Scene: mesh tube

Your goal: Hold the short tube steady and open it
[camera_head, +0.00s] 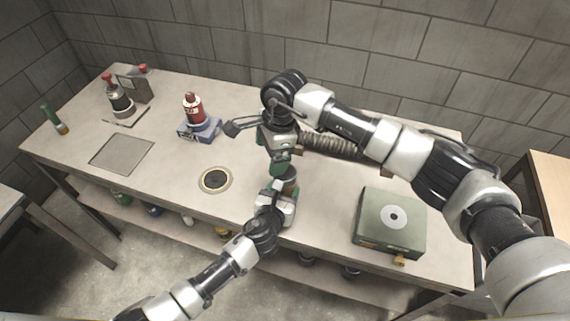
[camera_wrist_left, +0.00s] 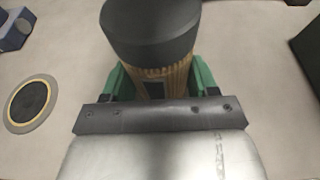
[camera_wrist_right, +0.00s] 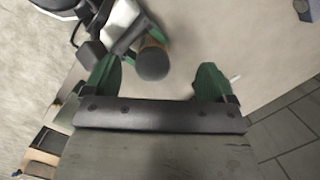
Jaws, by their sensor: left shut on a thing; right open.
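The short tube (camera_wrist_left: 155,50) has an orange-brown ribbed body and a wide dark grey cap. It stands roughly upright in my left gripper (camera_wrist_left: 160,85), whose green fingers are shut on its body. In the head view the tube (camera_head: 290,173) is small and partly hidden between the two grippers. The left gripper (camera_head: 282,187) is low over the front of the table. My right gripper (camera_head: 280,158) is just above, pointing down. In the right wrist view its green fingers (camera_wrist_right: 158,80) are spread apart, with the tube's cap (camera_wrist_right: 152,62) seen beyond and between them, nearer the left finger.
A green-grey box (camera_head: 391,222) with a round plate stands at the right. A ringed disc (camera_head: 215,180) lies left of the grippers. A red bottle (camera_head: 193,106) on a blue stand (camera_head: 200,131) is farther back. A coiled hose (camera_head: 335,145) lies behind the right arm.

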